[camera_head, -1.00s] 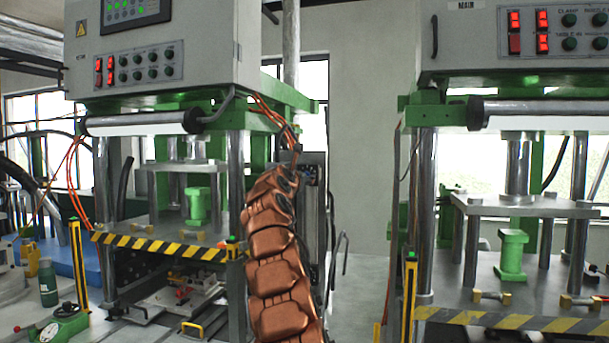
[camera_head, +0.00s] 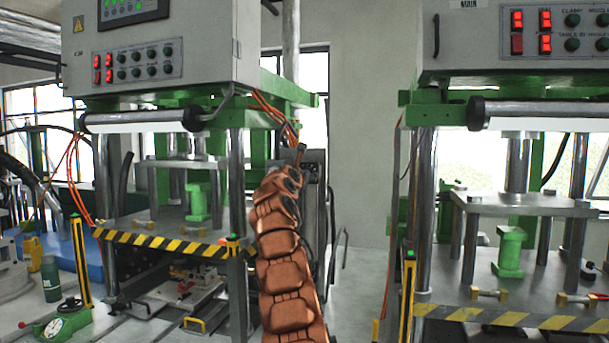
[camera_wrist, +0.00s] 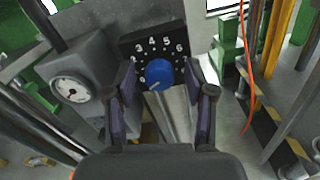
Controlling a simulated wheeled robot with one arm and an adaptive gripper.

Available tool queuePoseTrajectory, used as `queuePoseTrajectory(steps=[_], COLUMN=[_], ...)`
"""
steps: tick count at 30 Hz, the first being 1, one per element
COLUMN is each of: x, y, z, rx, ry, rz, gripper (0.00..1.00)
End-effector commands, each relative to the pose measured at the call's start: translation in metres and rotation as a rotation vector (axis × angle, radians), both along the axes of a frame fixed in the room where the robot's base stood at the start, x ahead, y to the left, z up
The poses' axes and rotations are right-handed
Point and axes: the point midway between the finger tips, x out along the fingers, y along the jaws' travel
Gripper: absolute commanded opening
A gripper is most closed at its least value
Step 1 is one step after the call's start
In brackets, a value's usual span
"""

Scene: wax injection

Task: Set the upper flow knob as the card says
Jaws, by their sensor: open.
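The blue knob (camera_wrist: 160,74) sits on a black dial plate (camera_wrist: 136,45) with white numbers in the wrist view; 3, 4, 5 and 6 are readable above it. A pale mark on the knob points to the lower left, toward the low end of the scale. My gripper (camera_wrist: 161,68) is open, with one finger on each side of the knob; I cannot tell whether they touch it. In the head view my copper arm hides the gripper and knob. I cannot make out the card in either view.
A grey box with a round gauge (camera_wrist: 71,89) stands left of the dial in the wrist view. An orange cable (camera_wrist: 248,70) hangs on the right. In the head view, presses with striped edges (camera_head: 160,242) (camera_head: 510,320) stand either side of my arm.

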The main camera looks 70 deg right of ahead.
Motion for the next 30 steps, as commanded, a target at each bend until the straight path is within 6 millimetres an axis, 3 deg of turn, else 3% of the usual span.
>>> queuePoseTrajectory(steps=[3,18,30], x=[0.0000,-0.0002,-0.0011], y=[0.0002,0.0001,0.0006], z=[0.0001,0.0001,0.0023], rx=[0.000,0.000,-0.002], ry=[0.000,0.000,-0.013], rz=[0.000,0.000,-0.001], gripper=[0.53,0.01,0.00])
